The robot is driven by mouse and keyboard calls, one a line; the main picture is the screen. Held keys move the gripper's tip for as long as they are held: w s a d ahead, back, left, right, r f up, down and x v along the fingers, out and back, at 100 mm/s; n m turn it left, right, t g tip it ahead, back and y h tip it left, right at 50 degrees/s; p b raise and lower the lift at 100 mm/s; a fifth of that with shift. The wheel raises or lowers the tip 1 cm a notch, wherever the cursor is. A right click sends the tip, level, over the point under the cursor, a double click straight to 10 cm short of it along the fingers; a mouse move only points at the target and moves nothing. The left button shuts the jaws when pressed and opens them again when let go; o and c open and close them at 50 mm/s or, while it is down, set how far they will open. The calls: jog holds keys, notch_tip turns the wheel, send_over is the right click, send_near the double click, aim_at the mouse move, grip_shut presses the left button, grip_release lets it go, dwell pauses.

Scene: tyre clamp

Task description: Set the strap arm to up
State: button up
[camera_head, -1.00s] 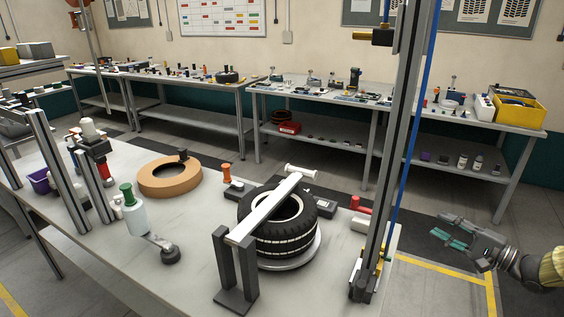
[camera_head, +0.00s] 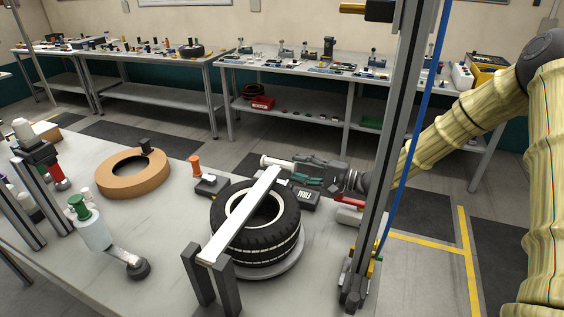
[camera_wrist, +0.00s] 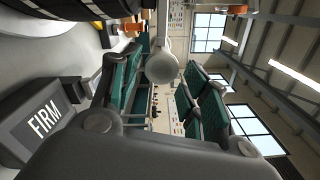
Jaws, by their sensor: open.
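The strap arm (camera_head: 243,213) is a flat white bar lying down across the top of the black tyre (camera_head: 284,229). Its near end sits at a dark forked post (camera_head: 211,279). Its far end carries a white crosswise handle (camera_head: 271,161). My gripper (camera_head: 298,170) is open, with green-padded fingers, just right of the handle and pointing left at it. In the wrist view the handle's round white end (camera_wrist: 162,68) shows between the spread fingers. I cannot tell whether the fingers touch it. The fingers hide part of the handle.
A block marked FIRM (camera_wrist: 42,122) lies close beside my gripper. A grey upright (camera_head: 381,165) with a blue hose stands between the tyre and my arm. An orange ring (camera_head: 112,181), a green-capped bottle (camera_head: 92,229) and an orange knob (camera_head: 194,164) stand on the table to the left.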

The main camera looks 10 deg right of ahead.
aim_at(281, 164)
jog(key=x, duration=0.2)
jog(key=p+x, duration=0.1)
jog(key=x, duration=0.3)
jog(key=shift+s+a+r, duration=0.15)
jog(key=shift+s+a, duration=0.1)
jog(key=shift+a, duration=0.25)
jog(key=shift+w+d, duration=0.15)
jog(key=shift+d, duration=0.2)
jog(key=shift+a, duration=0.25)
jog(key=shift+c, duration=0.5)
jog(key=shift+a, duration=0.1)
jog(key=c, duration=0.3)
grip_shut()
